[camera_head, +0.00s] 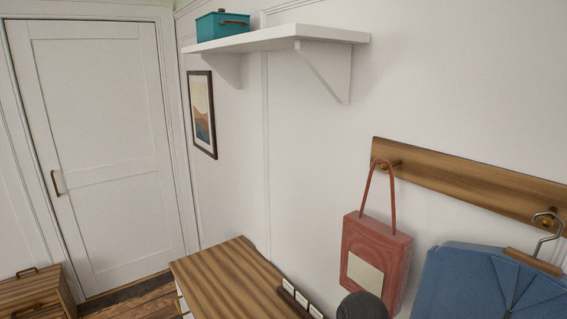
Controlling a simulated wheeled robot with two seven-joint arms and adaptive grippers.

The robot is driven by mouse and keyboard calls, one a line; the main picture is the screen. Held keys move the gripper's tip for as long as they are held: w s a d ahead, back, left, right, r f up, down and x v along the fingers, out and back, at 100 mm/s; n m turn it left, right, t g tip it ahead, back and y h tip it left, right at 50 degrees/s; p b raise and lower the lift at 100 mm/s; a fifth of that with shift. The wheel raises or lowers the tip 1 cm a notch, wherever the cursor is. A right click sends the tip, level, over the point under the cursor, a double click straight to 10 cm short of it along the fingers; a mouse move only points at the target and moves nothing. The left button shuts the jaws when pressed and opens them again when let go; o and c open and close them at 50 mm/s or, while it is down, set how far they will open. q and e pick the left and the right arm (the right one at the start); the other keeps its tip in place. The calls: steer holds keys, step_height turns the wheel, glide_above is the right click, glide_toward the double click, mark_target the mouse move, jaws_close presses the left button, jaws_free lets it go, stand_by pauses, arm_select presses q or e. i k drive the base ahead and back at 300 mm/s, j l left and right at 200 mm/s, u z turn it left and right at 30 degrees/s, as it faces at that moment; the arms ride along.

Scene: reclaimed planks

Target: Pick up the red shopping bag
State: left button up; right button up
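The red shopping bag (376,257) hangs by its looped handle from a peg on the wooden wall rail (465,184). A pale square patch is on its front. It hangs in the lower right of the head view, against or close to the white wall. A dark rounded shape at the bottom edge covers part of its lower end, and I cannot tell what that shape is. Neither of my grippers can be made out in this view.
A blue garment (485,285) on a hanger hangs right of the bag. A wooden-topped cabinet (225,280) stands below, with small white cards (300,297) at its right edge. A white shelf (275,40) holds a teal box (222,27). A closed door (105,150) is left.

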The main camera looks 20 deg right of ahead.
mark_target(376, 256)
steer(key=i+j+z, duration=0.1)
steer(key=z, duration=0.35)
steer(key=i+j+z, duration=0.1)
steer(key=j+z, duration=0.15)
steer(key=z, duration=0.15)
steer(key=j+z, duration=0.2)
steer(key=z, duration=0.25)
steer(key=i, duration=0.05)
